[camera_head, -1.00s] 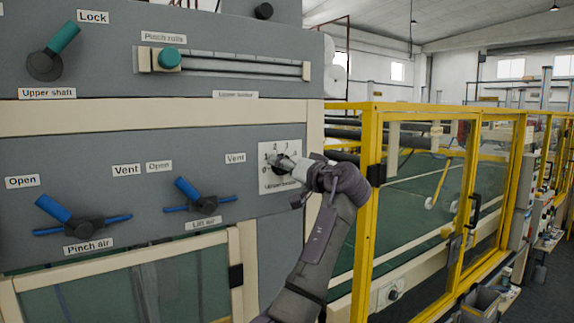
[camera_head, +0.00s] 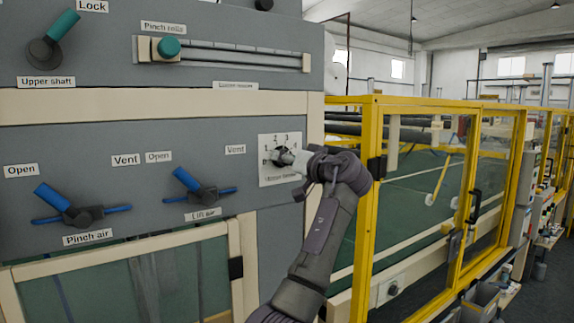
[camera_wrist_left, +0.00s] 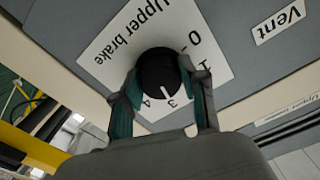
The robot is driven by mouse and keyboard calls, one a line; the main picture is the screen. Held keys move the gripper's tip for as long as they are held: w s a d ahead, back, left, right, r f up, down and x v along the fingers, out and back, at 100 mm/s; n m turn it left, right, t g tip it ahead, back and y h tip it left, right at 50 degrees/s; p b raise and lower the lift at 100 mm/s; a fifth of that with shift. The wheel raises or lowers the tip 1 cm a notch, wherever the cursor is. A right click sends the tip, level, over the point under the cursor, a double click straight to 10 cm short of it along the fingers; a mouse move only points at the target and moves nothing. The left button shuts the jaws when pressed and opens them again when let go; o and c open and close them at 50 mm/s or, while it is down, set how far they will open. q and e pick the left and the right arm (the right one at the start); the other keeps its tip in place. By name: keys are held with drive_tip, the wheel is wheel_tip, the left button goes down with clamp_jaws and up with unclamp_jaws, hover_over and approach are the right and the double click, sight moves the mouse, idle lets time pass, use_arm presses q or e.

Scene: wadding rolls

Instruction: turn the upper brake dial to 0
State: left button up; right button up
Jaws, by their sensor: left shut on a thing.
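The upper brake dial (camera_wrist_left: 160,70) is a round black knob on a white plate (camera_wrist_left: 110,55) numbered 0 to 4. In the left wrist view its white mark points close to the 3. In the head view the dial (camera_head: 279,155) sits at the right end of the grey panel, and its plate (camera_head: 267,180) is partly covered by my gripper. My left gripper (camera_head: 288,157) reaches it from the right. Its fingers (camera_wrist_left: 158,88) are shut on the dial, one on each side. My right gripper is not in view.
Left of the dial are blue levers for lift air (camera_head: 203,193) and pinch air (camera_head: 80,211). Above are the upper shaft lever (camera_head: 52,42) and the pinch rolls slider (camera_head: 168,47). A yellow-framed guard (camera_head: 371,200) stands close on the right of my arm.

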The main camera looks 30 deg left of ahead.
use_arm(q)
drive_tip(key=shift+w+r+n+b, duration=0.1)
drive_tip(key=shift+n+b, duration=1.15)
drive_tip(key=shift+n, duration=4.25)
drive_tip(key=shift+w+n+b, duration=0.1)
drive_tip(key=shift+n+b, duration=1.1)
drive_tip(key=shift+n, duration=4.6)
drive_tip(key=o, duration=1.1)
drive_tip(key=shift+c, duration=0.2)
drive_tip(key=shift+o, duration=0.4)
drive_tip(key=shift+s, duration=0.1)
